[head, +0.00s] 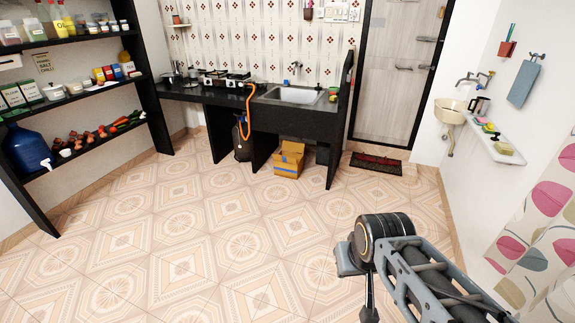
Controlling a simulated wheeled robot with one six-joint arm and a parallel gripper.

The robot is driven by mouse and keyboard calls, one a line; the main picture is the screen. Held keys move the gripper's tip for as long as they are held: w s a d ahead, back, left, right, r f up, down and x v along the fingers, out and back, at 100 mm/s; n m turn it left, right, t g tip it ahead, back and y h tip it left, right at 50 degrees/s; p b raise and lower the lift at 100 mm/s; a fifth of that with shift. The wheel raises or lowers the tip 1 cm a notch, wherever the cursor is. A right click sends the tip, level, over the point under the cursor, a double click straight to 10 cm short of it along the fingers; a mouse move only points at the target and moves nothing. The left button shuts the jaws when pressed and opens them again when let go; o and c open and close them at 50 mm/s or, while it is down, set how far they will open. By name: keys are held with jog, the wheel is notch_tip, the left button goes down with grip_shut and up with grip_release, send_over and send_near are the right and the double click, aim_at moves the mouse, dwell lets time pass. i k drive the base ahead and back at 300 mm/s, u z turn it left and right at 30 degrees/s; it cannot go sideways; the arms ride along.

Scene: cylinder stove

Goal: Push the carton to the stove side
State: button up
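The carton (287,169) is an open brown cardboard box with a blue stripe. It stands on the floor at the front of the space under the sink, just right of a dark counter support. The stove (227,79) sits on the black counter, up and left of the carton. An orange hose (248,105) runs from the stove down to a dark cylinder (242,144) under the counter. My arm reaches in from the bottom right, far from the carton.
The tiled floor (190,255) between my arm and the counter is clear. Dark counter supports flank the carton. A dark doormat (376,163) lies to its right by the door. A shelf rack (85,90) stands at the left, and a wall basin (450,110) is at the right.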

aim_at(282, 169)
jog(key=z, duration=0.4)
jog(key=i, duration=1.75)
jog(key=z, duration=0.2)
jog(key=i, duration=2.1)
jog(key=u, duration=0.95)
jog(key=i, duration=1.2)
jog(key=u, duration=1.45)
jog(key=i, duration=0.7)
jog(key=u, duration=0.4)
